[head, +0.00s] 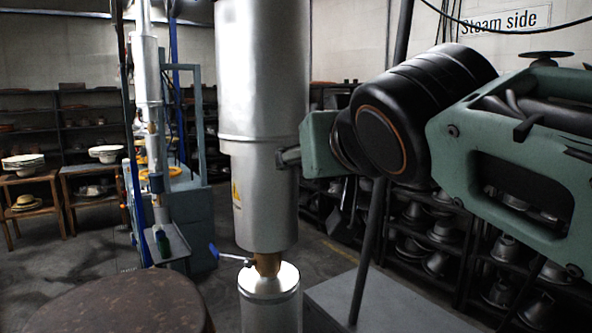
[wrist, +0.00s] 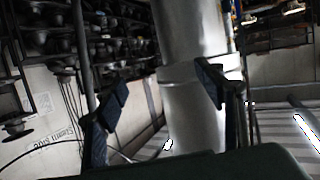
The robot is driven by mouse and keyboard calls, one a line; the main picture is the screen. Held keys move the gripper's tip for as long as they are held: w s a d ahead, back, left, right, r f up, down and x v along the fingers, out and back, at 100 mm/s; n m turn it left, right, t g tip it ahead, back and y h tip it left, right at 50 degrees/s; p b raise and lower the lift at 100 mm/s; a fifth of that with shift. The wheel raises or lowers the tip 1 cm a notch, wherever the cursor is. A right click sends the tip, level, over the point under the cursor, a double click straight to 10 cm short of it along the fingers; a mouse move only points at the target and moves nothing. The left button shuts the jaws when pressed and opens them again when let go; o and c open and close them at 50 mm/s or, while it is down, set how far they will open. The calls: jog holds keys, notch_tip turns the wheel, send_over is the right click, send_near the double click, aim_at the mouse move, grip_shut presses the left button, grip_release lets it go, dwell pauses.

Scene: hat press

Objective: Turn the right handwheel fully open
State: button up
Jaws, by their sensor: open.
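A dark, flat, wheel-like disc (head: 545,56), which looks like a handwheel, shows at the far upper right of the head view, just below the steam side sign and partly behind my arm. A similar dark shape (wrist: 16,126) shows at the left edge of the wrist view; I cannot tell if it is the same thing. My gripper (wrist: 162,80) is open and empty in the wrist view, its two dark fingers apart with a silver pipe (wrist: 190,110) behind the gap. It is not touching the disc.
The thick silver column (head: 262,110) stands in the middle, close to my arm. A blue lever (head: 230,257) sits low on its brass fitting. A dark round top (head: 110,305) is at the front left. Shelves of metal hat forms (head: 440,235) line the right side.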

jog(key=shift+s+d+f+g+h, duration=0.2)
jog(key=shift+s+d+f, duration=0.15)
jog(key=shift+f, duration=0.3)
jog(key=shift+s+d+f+g+h, duration=0.1)
jog(key=shift+s+d+f+g, duration=0.1)
jog(key=shift+d+f, duration=0.35)
jog(key=shift+a, duration=0.1)
